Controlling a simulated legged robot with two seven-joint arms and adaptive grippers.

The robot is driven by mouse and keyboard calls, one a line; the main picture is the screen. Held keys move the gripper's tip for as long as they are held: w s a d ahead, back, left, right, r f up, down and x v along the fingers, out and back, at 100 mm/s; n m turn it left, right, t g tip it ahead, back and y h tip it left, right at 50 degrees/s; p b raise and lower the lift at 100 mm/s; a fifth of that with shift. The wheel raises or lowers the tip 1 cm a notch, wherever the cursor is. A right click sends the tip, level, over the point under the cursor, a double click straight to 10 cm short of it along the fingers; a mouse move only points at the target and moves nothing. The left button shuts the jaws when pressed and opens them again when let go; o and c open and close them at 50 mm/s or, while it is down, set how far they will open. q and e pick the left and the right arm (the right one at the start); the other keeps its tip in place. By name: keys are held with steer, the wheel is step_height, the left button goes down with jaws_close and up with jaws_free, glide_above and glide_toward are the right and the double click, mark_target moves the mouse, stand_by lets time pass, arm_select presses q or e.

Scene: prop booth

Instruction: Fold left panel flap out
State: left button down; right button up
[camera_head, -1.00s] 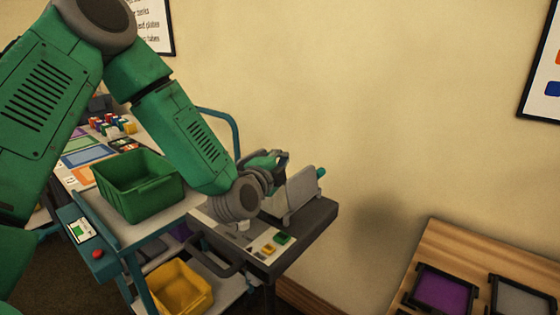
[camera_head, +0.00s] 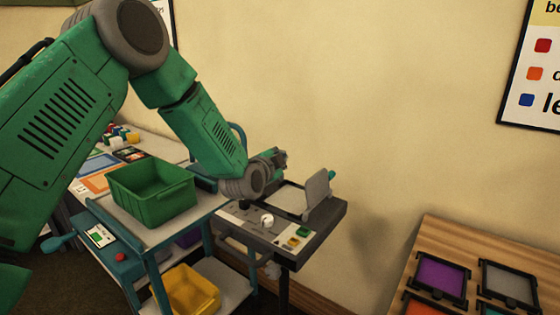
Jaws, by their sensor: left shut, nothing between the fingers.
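The dark grey panel console (camera_head: 318,226) stands at the end of the cart. A light grey flap (camera_head: 318,190) with a teal knob stands upright on its right side. A flat light grey surface (camera_head: 285,201) lies left of that flap. The console's left rear is hidden by my left arm, so I cannot tell whether a left flap is there or how it lies. My left gripper (camera_head: 280,158) is shut and empty, above and behind the console's left part, apart from the upright flap. My right gripper is not in view.
A green bin (camera_head: 152,195) stands on the cart top, left of the console. A yellow bin (camera_head: 190,290) sits on the lower shelf. A white round knob (camera_head: 267,221) is on the console front. A wooden table (camera_head: 440,235) with framed tiles stands at right.

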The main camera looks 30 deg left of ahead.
arm_select(q)
steer(key=shift+w+a+f+n+h, duration=0.1)
steer(key=shift+a+f+n+h, duration=0.1)
steer(key=shift+a+n, duration=0.3)
steer(key=shift+w+a+f+n+h, duration=0.1)
steer(key=shift+a+f+n, duration=0.05)
steer(key=shift+a+n, duration=0.35)
steer(key=shift+a+f+n+g, duration=0.1)
steer(key=shift+a+n+g, duration=0.2)
steer(key=shift+a+n, duration=0.3)
steer(key=shift+n+h, duration=0.4)
steer(key=shift+n, duration=0.3)
steer(key=shift+a+f+n+h, duration=0.15)
steer(key=shift+f+n+h, duration=0.15)
steer(key=shift+n, duration=0.4)
steer(key=shift+a+f+n, duration=0.15)
steer(key=shift+n, duration=0.15)
steer(key=shift+w+a+f+n+h+b, duration=0.1)
steer(key=shift+a+f+n+h+b, duration=0.2)
steer(key=shift+a+n+h, duration=0.15)
steer(key=shift+a+f+n, duration=0.1)
steer(key=shift+f+n, duration=0.15)
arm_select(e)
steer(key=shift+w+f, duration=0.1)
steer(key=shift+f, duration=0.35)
arm_select(q)
steer(key=shift+a, duration=0.15)
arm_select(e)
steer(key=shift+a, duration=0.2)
